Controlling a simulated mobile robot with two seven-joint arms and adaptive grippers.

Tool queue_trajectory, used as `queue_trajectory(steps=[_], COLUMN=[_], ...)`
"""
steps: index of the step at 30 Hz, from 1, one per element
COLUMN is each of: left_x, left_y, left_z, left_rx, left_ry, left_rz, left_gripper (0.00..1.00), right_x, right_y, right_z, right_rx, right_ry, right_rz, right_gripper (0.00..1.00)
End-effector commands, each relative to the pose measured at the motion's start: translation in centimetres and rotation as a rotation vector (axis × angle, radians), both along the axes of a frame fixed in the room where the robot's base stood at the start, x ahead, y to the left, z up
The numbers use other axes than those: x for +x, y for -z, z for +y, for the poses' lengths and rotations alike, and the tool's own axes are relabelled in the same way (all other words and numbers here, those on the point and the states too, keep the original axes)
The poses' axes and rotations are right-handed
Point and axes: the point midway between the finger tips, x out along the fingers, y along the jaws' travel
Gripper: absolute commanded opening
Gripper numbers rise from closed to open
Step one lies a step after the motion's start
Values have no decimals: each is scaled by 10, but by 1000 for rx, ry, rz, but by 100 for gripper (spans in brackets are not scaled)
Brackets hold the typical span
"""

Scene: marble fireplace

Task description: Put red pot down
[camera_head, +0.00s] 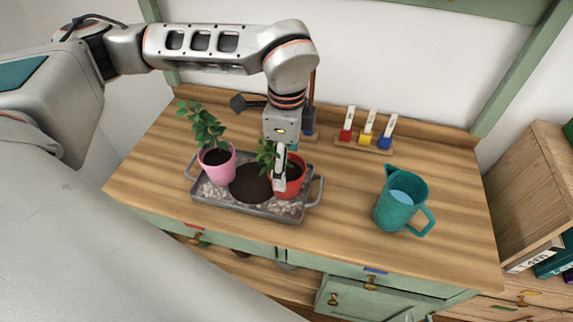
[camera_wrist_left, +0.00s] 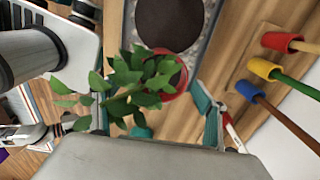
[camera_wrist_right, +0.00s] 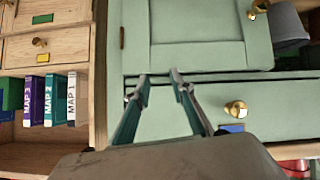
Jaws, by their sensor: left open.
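The red pot (camera_head: 298,185) holds a leafy green plant (camera_head: 266,152) and stands upright at the right end of a grey metal tray (camera_head: 262,213). My left gripper (camera_head: 279,180) is open and points down at the pot, partly hiding it. In the left wrist view the red pot (camera_wrist_left: 178,92) lies just beyond the open fingers, and its leaves (camera_wrist_left: 135,80) spread across the space between them. I cannot tell whether a finger touches the pot. My right gripper (camera_wrist_right: 159,78) is open and empty, facing the green cabinet front (camera_wrist_right: 190,92).
A pink pot (camera_head: 216,172) with a plant stands at the tray's left end, beside a dark soil mound (camera_head: 250,184). A teal pitcher (camera_head: 400,205) stands to the right. Clear wood lies between tray and pitcher.

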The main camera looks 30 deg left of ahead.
Motion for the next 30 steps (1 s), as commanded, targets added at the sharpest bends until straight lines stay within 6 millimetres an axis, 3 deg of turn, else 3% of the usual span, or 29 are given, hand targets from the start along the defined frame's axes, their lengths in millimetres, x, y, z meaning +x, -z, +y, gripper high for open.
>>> queue_trajectory(steps=[9,15,30], left_x=[1,1,0], left_y=[-68,-95,-103], left_z=[0,0,0], left_rx=[0,-1,-1], left_ry=[1,2,1], left_rz=[-6,-5,-1], left_gripper=[73,73,73], right_x=[-1,-4,-4], right_y=[-1,0,-2], right_z=[1,2,2], right_rx=[4,7,8], right_ry=[-1,-1,0], right_rz=[5,10,8], right_gripper=[23,23,23])
